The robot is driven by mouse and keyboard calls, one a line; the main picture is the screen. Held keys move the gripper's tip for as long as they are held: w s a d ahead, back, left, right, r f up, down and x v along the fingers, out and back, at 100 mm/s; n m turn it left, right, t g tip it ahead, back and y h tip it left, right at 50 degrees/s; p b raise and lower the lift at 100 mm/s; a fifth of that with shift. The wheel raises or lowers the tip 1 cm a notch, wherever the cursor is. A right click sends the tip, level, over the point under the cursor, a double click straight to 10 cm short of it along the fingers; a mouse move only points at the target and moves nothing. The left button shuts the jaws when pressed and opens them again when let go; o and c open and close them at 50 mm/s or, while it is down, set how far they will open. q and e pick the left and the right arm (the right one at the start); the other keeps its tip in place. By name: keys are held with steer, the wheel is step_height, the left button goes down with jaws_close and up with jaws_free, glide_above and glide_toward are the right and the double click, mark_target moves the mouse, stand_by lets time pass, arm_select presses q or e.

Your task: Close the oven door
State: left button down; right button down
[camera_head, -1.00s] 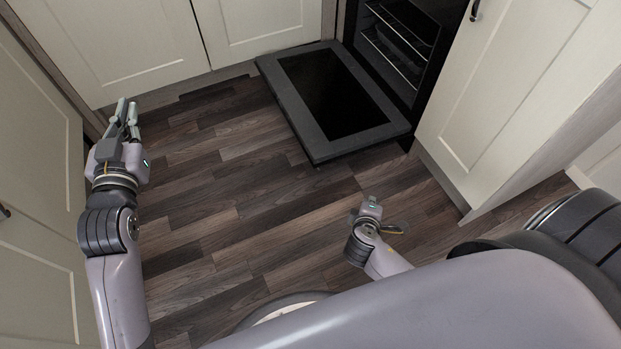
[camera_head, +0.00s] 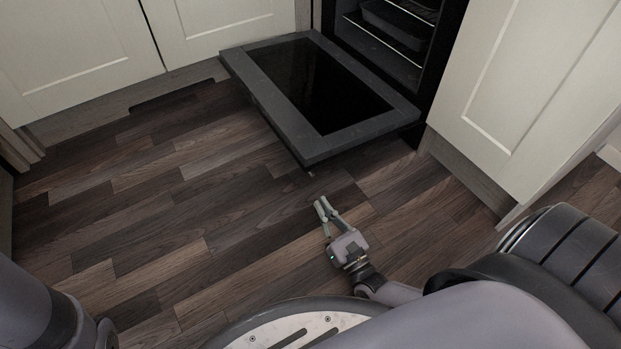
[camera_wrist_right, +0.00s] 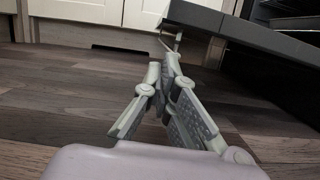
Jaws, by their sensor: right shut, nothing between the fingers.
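The oven door (camera_head: 285,118) hangs folded down flat, low above the floor, with its dark glass facing up. The oven (camera_head: 385,45) behind it is open and shows its racks. My right gripper (camera_head: 322,203) is low over the floor in front of the door's near corner. It is shut and empty, apart from the door. In the right wrist view the fingertips (camera_wrist_right: 169,62) meet, and the door's edge (camera_wrist_right: 245,35) shows beyond them at upper right. My left gripper is out of view; only part of my left arm shows at lower left.
White cabinets (camera_head: 70,50) stand along the back left. Another white cabinet (camera_head: 520,90) stands right of the oven, close to the door's right side. The wooden floor (camera_head: 180,200) is clear to the left and in front of the door.

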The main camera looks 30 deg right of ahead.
steer(key=b+x, duration=0.3)
steer(key=x, duration=0.6)
steer(key=shift+w+b, duration=0.2)
steer(key=shift+b, duration=0.1)
steer(key=shift+r, duration=0.25)
